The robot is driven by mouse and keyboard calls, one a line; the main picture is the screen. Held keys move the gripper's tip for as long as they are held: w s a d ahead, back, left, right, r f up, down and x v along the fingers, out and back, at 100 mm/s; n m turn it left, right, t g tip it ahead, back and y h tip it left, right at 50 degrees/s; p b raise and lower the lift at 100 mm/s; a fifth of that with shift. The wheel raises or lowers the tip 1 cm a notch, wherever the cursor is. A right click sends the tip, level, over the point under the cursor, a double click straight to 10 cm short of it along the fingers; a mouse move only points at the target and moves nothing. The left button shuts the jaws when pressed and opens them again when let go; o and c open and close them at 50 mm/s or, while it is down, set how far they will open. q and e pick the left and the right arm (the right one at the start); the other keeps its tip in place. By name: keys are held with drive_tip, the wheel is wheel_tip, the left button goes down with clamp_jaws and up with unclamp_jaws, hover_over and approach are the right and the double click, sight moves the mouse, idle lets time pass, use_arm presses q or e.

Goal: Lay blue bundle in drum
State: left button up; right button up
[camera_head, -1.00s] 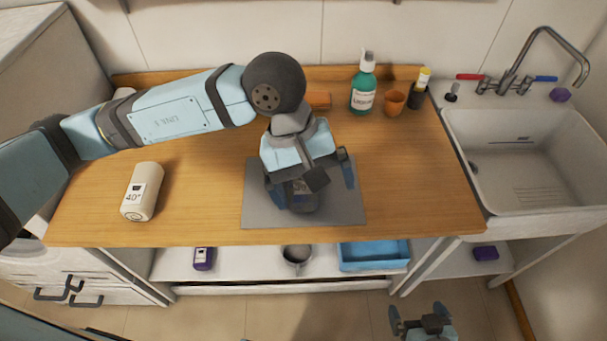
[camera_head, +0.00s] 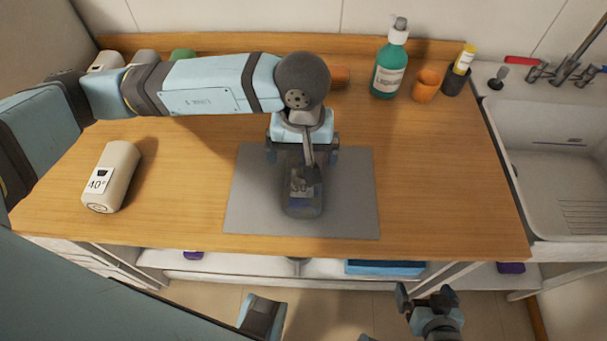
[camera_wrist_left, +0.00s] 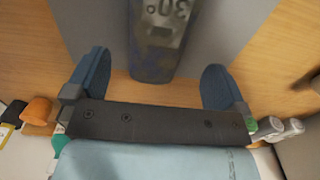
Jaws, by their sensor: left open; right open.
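The blue bundle (camera_head: 302,202), dark grey-blue with a "30°" label, lies on the grey mat (camera_head: 350,215) at the middle of the counter. My left gripper (camera_head: 302,158) is open at the bundle's far end, pointing down. My right gripper (camera_head: 428,292) is open and empty, low in front of the counter. I see no drum opening in these views.
A cream bundle marked "40°" (camera_head: 112,178) lies at the counter's left. The sink (camera_head: 550,150) is at the right. The counter right of the mat is clear.

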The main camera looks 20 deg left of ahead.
use_arm(q)
wheel_tip(320, 180, down, 8)
drive_tip(key=shift+r+p, duration=0.2)
drive_tip(key=shift+p, duration=0.25)
drive_tip(key=shift+d, duration=0.1)
drive_tip(key=shift+c, duration=0.5)
drive_tip(key=c, duration=0.9)
drive_tip(key=shift+r, duration=0.15)
